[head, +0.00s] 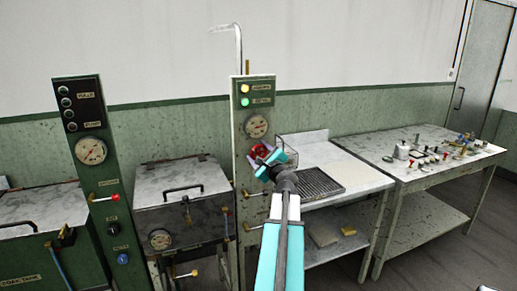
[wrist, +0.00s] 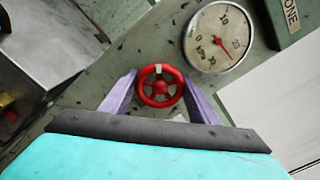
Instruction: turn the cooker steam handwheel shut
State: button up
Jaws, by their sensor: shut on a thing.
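The red cooker steam handwheel (wrist: 161,86) sits on the green control panel, just below the round gauge (wrist: 217,37). It also shows in the head view (head: 259,150), partly hidden by my gripper. My gripper (wrist: 160,92) has its two purple fingers on either side of the wheel, closed on its rim. In the head view my gripper (head: 265,160) reaches the panel front. The wheel has a pale mark at the top of its rim in the wrist view.
The panel (head: 239,125) has a yellow and a green lamp. A lidded basin (head: 180,195) stands to its left. A bench with a dark grate (head: 318,182) is to the right, and a table (head: 430,165) with several small parts stands further right.

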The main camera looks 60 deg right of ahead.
jog(key=m+p, duration=0.5)
jog(key=m, duration=0.1)
jog(key=shift+s+r, duration=0.1)
jog(key=shift+r, duration=0.05)
jog(key=shift+d+m+p, duration=0.1)
jog(key=shift+m+p, duration=1.7)
jog(key=shift+m, duration=0.7)
jog(key=shift+f, duration=0.2)
jog(key=o, duration=1.1)
jog(key=shift+c, duration=0.2)
